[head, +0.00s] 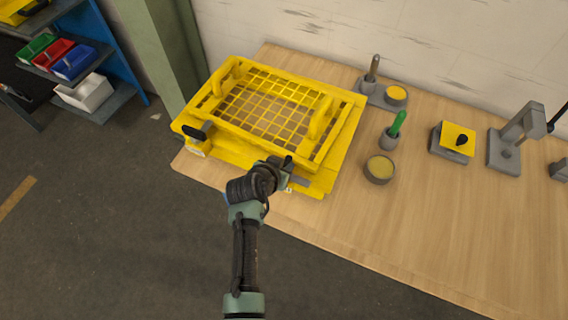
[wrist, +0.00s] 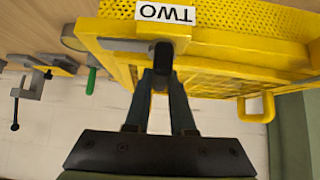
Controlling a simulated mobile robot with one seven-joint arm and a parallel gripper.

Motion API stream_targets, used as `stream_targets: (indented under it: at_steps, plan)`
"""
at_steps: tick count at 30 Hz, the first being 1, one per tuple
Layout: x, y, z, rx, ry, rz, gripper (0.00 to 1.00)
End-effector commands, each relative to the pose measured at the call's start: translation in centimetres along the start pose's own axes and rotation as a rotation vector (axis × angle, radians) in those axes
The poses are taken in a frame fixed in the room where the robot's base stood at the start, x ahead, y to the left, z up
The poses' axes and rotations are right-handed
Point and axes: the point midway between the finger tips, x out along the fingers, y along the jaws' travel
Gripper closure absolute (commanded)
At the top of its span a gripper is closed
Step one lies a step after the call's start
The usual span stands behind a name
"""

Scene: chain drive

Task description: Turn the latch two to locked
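The yellow guard frame (head: 262,82) with a grid panel sits on the wooden bench. Latch two is on its near right side; in the wrist view, its black handle (wrist: 163,54) shows just below the white TWO label (wrist: 165,12), which appears upside down. My gripper (wrist: 161,74) is right at this handle, with one finger on each side and a narrow gap between them. Whether the fingers press on the handle is not clear. In the head view, my gripper (head: 288,174) hides most of latch two. Another black latch handle (head: 198,133) is at the guard's left corner.
To the right on the bench (head: 430,225) stand a round dish (head: 380,168), a green-handled tool (head: 396,126) in a holder, a yellow block (head: 456,140) and a grey press (head: 515,138). A blue shelf with bins (head: 75,62) is at left. The front right bench is clear.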

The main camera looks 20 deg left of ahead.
Motion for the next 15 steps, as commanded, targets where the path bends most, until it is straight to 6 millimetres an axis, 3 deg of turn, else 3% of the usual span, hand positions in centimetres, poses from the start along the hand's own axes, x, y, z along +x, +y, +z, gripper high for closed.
stream_targets:
  at_steps: [3, 15]
  plan:
    - [-0.01, 0.01, 0.02, 0.0, 0.0, 0.0, 1.0]
    - [-0.06, 0.06, -0.01, -0.015, -0.001, -0.014, 1.0]
